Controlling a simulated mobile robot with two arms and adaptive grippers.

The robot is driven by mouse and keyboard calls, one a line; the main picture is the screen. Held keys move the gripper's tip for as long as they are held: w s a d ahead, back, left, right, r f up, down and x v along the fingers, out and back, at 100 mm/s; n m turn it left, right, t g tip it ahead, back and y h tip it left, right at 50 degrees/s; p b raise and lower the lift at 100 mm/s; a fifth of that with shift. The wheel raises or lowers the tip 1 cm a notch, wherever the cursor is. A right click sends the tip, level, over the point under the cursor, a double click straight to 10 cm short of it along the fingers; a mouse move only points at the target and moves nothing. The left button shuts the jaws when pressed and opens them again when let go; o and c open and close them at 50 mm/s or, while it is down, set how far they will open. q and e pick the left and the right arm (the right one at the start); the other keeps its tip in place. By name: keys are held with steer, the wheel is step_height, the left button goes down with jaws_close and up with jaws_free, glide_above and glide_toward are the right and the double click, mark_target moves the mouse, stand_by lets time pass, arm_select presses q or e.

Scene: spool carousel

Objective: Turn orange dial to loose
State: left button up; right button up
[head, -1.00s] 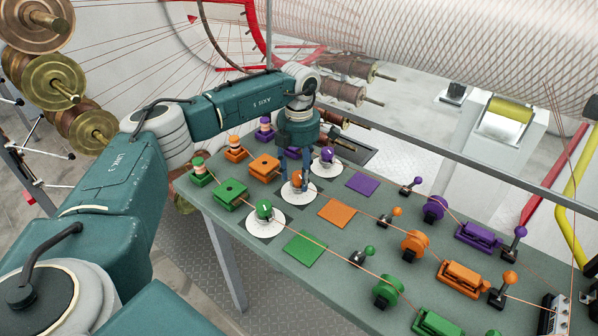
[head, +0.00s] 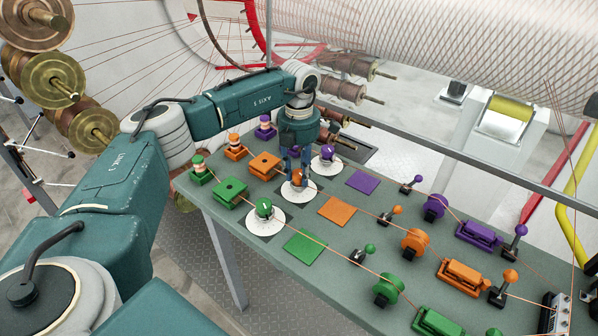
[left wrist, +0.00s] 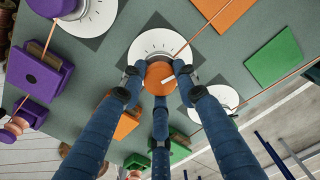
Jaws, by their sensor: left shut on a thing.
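The orange dial (head: 297,178) sits on a white scale disc (head: 297,193) in the middle of a row of three dials. In the left wrist view the orange dial (left wrist: 159,75) shows a white pointer line, and tick marks show on its white disc (left wrist: 152,43). The scale lettering is too small to read. My left gripper (head: 296,170) points down over the dial. Its blue fingers (left wrist: 160,88) are shut around the dial, two at the sides and one at the near edge. The fingers partly hide the dial in the head view.
The green dial (head: 263,208) and purple dial (head: 327,153) stand close on either side. An orange square (head: 337,211) lies right of the orange dial. Thin threads run across the green-grey table, and a metal rail (head: 430,147) runs behind it.

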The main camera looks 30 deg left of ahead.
mark_target(299, 172)
arm_select(q)
steer(key=n, duration=0.5)
steer(key=shift+r+n, duration=0.1)
steer(key=shift+n, duration=0.2)
steer(key=n, duration=0.5)
steer(key=shift+w, duration=0.1)
steer(key=n, duration=0.5)
steer(key=shift+n+p, duration=0.35)
steer(key=shift+n, duration=0.05)
steer(key=n, duration=0.4)
steer(key=shift+r+n+p, duration=0.1)
steer(key=shift+n+p, duration=0.2)
steer(key=shift+n, duration=0.1)
steer(key=shift+a+n, duration=0.1)
steer(key=shift+n, duration=0.2)
steer(key=o, duration=0.9)
steer(key=shift+o, duration=1.3)
step_height(299, 172, up, 12)
